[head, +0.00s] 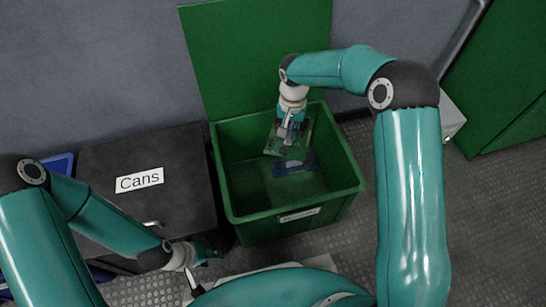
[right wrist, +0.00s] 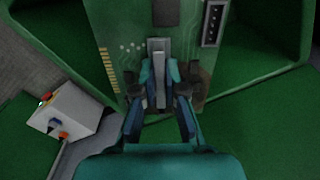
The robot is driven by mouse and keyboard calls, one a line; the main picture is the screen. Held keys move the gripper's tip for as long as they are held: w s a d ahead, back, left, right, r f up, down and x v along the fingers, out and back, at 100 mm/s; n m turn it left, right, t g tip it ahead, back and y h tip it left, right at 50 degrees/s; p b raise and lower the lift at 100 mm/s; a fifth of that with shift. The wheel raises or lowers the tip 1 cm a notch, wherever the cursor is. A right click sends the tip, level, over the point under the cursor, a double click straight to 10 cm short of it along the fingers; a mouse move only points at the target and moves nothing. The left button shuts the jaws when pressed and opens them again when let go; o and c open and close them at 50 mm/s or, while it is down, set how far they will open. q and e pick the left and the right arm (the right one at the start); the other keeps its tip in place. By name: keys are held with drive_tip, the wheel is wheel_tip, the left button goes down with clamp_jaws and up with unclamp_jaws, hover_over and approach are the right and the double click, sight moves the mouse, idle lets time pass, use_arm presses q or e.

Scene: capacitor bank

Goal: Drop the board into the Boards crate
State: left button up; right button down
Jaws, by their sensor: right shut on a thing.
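The board (head: 298,140) is a green circuit board with chips and a gold edge strip. My right gripper (head: 290,128) is shut on it and holds it inside the open green crate (head: 228,205). The board also fills the upper middle of the right wrist view (right wrist: 130,48), with the right gripper's fingers (right wrist: 160,75) on it. The crate's front label is too small to read. Another dark flat piece (head: 310,165) shows in the crate below the held board. My left gripper (head: 203,254) is low at the front left, outside the crate; its fingers are unclear.
The crate's green lid (head: 258,50) stands raised at the back against the wall. A black closed crate labelled Cans (head: 185,205) stands to the left. A grey box (right wrist: 75,115) with a red button stands beside the green crate. Metal floor lies open at the right.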

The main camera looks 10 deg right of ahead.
drive_tip(key=shift+f+b, duration=1.1)
drive_tip(key=shift+f, duration=0.85)
drive_tip(key=c, duration=1.2)
unclamp_jaws()
wheel_tip(320, 180, up, 12)
